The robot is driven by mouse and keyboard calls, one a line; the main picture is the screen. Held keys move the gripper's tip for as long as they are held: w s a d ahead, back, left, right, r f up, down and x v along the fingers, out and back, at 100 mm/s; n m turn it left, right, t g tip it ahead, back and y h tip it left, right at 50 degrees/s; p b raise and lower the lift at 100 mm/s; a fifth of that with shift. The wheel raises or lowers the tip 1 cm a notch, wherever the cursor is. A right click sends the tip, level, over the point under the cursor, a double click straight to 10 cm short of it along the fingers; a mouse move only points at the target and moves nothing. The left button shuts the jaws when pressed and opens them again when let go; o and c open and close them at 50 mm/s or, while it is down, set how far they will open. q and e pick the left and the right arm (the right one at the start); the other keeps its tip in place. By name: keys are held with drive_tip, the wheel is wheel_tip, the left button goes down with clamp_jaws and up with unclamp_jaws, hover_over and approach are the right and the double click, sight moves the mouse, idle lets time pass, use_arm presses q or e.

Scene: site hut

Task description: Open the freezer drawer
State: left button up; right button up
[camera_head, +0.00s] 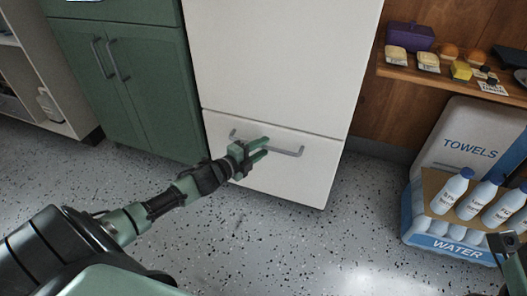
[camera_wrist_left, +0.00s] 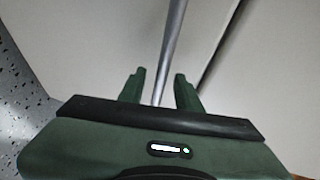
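The white freezer drawer (camera_head: 285,179) forms the lower front of a tall white fridge (camera_head: 280,60) and looks shut, with a thin seam above it. Its grey bar handle (camera_head: 288,151) runs across the upper part of the drawer front. My left gripper (camera_head: 266,149) is at the middle of the handle and hides part of it. In the left wrist view, the handle (camera_wrist_left: 172,45) passes between the two green fingers of my left gripper (camera_wrist_left: 159,88), which are apart with gaps beside the bar. Part of my right gripper (camera_head: 508,250) shows at the lower right edge; its fingers are unclear.
Green cabinets (camera_head: 125,75) stand left of the fridge. At right, a wooden shelf (camera_head: 450,80) holds food items, above a white TOWELS bin (camera_head: 465,140) and a blue WATER crate (camera_head: 425,232) with bottles. The speckled floor (camera_head: 290,235) before the drawer is clear.

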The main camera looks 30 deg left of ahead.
use_arm(q)
drive_tip(key=shift+w+f, duration=0.15)
drive_tip(key=shift+w, duration=0.5)
clamp_jaws()
drive_tip(key=shift+s+d, duration=0.1)
idle(0.9)
